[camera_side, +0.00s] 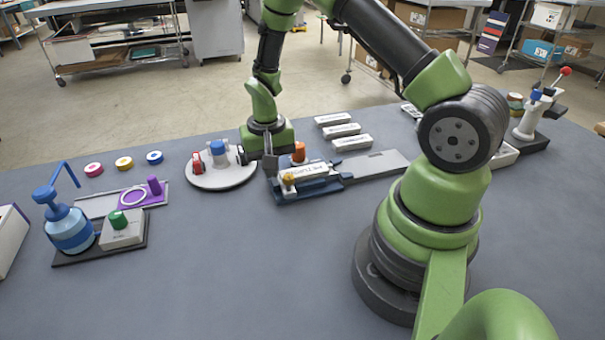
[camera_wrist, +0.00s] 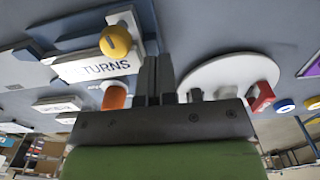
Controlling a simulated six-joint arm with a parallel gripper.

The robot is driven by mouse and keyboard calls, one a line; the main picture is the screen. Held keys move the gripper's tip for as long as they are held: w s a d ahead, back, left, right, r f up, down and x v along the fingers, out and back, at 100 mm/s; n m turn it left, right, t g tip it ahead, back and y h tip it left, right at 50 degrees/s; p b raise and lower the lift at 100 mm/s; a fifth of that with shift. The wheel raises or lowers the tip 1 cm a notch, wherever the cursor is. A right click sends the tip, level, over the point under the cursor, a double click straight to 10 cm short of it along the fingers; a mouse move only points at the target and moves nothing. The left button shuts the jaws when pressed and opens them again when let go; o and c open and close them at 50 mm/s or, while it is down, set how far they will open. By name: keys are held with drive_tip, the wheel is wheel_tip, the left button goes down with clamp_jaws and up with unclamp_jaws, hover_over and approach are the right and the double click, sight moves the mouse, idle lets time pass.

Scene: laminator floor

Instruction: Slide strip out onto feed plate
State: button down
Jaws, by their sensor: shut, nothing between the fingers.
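My gripper (camera_side: 270,166) points down at the left end of a blue-based device, between it and a round white plate. Its fingers also show in the wrist view (camera_wrist: 156,80), close together with nothing between them. The device's dark blue base (camera_side: 292,198) carries a white piece with dark lettering (camera_side: 312,174), a yellow knob (camera_side: 288,178) and an orange knob (camera_side: 299,150). The lettering ends in "TURNS" in the wrist view (camera_wrist: 92,68). I cannot tell whether this piece is the strip. A flat grey plate (camera_side: 385,163) extends right from the device and appears bare.
The round white plate (camera_side: 222,180) holds blue, red and dark fittings beside my gripper. Several white labelled blocks (camera_side: 342,130) lie behind the device. A blue pump bottle (camera_side: 68,232) and a purple-handled plate (camera_side: 98,203) stand left. The front middle table is clear.

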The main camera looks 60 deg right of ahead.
sight(306, 170)
drive_tip(key=shift+f, duration=0.95)
drive_tip(key=shift+r, duration=0.3)
drive_tip(key=shift+s, duration=0.1)
drive_tip(key=shift+s+d, duration=0.8)
drive_tip(key=shift+d, duration=0.05)
drive_tip(key=shift+s+d, duration=0.1)
drive_tip(key=shift+s+d, duration=0.8)
drive_tip(key=shift+d, duration=0.1)
idle(0.4)
drive_tip(key=shift+s+d, duration=0.8)
drive_tip(key=shift+s, duration=0.05)
drive_tip(key=shift+s+d, duration=0.1)
